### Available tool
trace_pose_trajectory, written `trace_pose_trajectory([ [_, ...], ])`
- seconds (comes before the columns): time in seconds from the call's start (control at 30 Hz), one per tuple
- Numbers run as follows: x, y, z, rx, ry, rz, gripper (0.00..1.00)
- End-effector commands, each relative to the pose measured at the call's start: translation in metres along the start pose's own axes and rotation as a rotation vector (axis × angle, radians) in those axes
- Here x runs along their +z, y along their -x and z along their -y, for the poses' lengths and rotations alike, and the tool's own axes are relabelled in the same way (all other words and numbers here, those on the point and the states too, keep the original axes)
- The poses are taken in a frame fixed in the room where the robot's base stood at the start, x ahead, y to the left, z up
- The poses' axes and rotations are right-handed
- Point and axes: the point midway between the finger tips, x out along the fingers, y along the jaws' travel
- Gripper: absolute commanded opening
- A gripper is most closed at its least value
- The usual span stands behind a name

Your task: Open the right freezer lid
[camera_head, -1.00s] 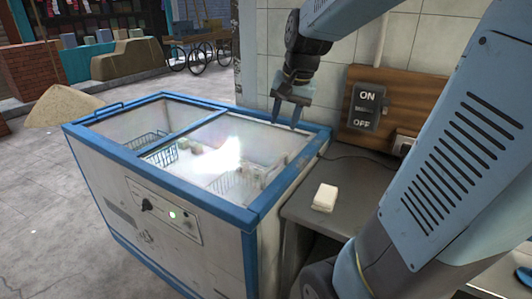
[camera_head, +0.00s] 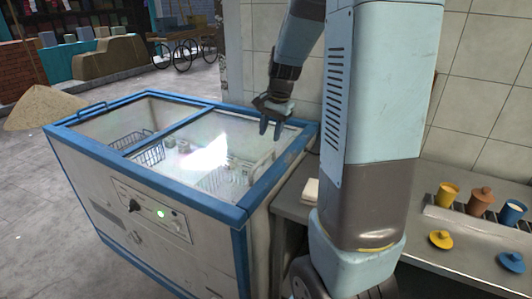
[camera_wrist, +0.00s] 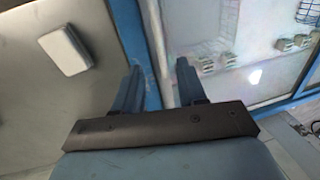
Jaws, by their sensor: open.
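The chest freezer (camera_head: 190,196) has a blue frame and two glass lid sections. Its right lid (camera_head: 232,150) looks closed, with a bright reflection on the glass; I cannot make out a handle on it. The left lid (camera_head: 105,122) has a blue handle (camera_head: 92,107) at its far left edge. My gripper (camera_head: 270,131) is open and empty, pointing down near the back right part of the right lid. In the wrist view my gripper (camera_wrist: 158,68) has its fingers spread over the freezer's blue right rim (camera_wrist: 136,40), with the glass to the right. Contact cannot be told.
A grey counter (camera_head: 290,205) adjoins the freezer's right side, with a white block (camera_head: 310,191) partly hidden by my arm. A tiled wall (camera_head: 480,90) rises behind. The floor at the left is open.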

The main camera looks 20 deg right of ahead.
Motion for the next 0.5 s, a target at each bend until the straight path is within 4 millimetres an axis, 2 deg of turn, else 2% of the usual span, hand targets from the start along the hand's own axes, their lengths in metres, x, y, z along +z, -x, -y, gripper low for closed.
trace_pose_trajectory([
  [0.03,0.001,-0.011,-0.001,0.004,0.0,0.004,0.41],
  [0.3,0.0,-0.056,-0.001,0.003,0.0,0.003,0.41],
  [0.5,0.0,-0.078,-0.001,0.002,0.0,0.001,0.41],
])
